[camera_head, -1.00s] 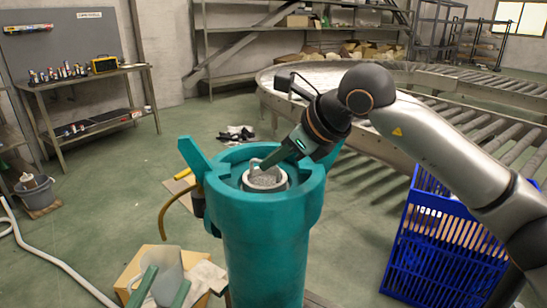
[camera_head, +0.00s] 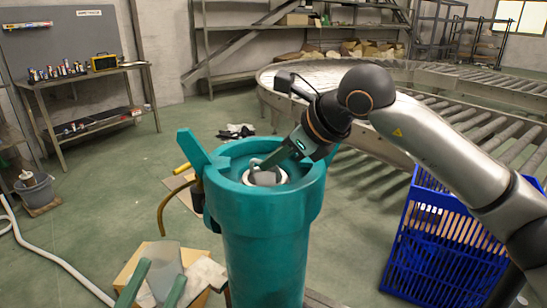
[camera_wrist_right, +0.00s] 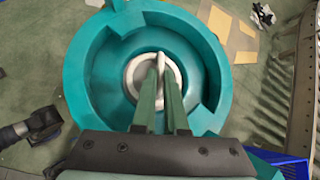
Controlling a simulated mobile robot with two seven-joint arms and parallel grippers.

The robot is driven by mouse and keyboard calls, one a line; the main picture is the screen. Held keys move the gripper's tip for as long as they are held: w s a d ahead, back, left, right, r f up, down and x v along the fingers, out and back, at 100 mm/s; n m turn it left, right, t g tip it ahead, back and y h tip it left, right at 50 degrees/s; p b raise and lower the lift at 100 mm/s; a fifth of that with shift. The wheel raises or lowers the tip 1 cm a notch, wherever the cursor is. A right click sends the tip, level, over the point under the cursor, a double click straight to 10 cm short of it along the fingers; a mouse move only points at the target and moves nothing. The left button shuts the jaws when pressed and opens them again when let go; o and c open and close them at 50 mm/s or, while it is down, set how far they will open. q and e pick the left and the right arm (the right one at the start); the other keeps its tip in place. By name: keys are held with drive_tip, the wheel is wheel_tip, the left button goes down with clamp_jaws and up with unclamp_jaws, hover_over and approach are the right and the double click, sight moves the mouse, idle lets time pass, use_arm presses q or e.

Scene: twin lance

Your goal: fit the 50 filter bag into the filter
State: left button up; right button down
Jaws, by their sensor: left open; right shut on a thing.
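The filter (camera_head: 265,245) is a teal upright cylinder with an open top, in the middle of the head view. A pale ring with a grey inside, seemingly the top of the filter bag (camera_head: 283,178), sits low in the opening, centred. The ring also shows in the right wrist view (camera_wrist_right: 133,88). My right gripper (camera_head: 262,167) reaches down into the opening and is shut on the bag's pale handle; its fingers (camera_wrist_right: 160,65) hide part of the ring. The bag's body is hidden inside the filter. My left gripper (camera_head: 164,272) is open and empty at the lower left.
A cardboard box (camera_head: 130,262) with a translucent grey item stands left of the filter, behind my left gripper. A blue crate (camera_head: 440,245) stands to the right. A roller conveyor (camera_head: 490,125) runs behind it. A white hose (camera_head: 60,262) lies on the floor at left.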

sight(270, 179)
use_arm(q)
drive_tip(key=shift+s+d+r+m+h+b, duration=0.1)
drive_tip(key=shift+s+r+m+h+b, duration=0.25)
drive_tip(key=shift+s+r+m+h, duration=0.35)
use_arm(e)
drive_tip(key=shift+f, duration=0.45)
use_arm(q)
drive_tip(key=shift+s+h, duration=0.2)
drive_tip(key=shift+h, duration=0.4)
use_arm(e)
drive_tip(key=shift+f, duration=0.2)
use_arm(q)
drive_tip(key=shift+s+d+r+m+b, duration=0.1)
drive_tip(key=shift+s+r+m+b, duration=0.1)
drive_tip(key=shift+m+b, duration=0.15)
use_arm(e)
drive_tip(key=shift+f, duration=0.2)
use_arm(q)
drive_tip(key=shift+f+b, duration=0.75)
drive_tip(key=shift+f, duration=0.1)
use_arm(e)
drive_tip(key=shift+f, duration=0.95)
drive_tip(key=c, duration=0.9)
unclamp_jaws()
drive_tip(key=shift+f, duration=0.1)
drive_tip(key=shift+s, duration=0.1)
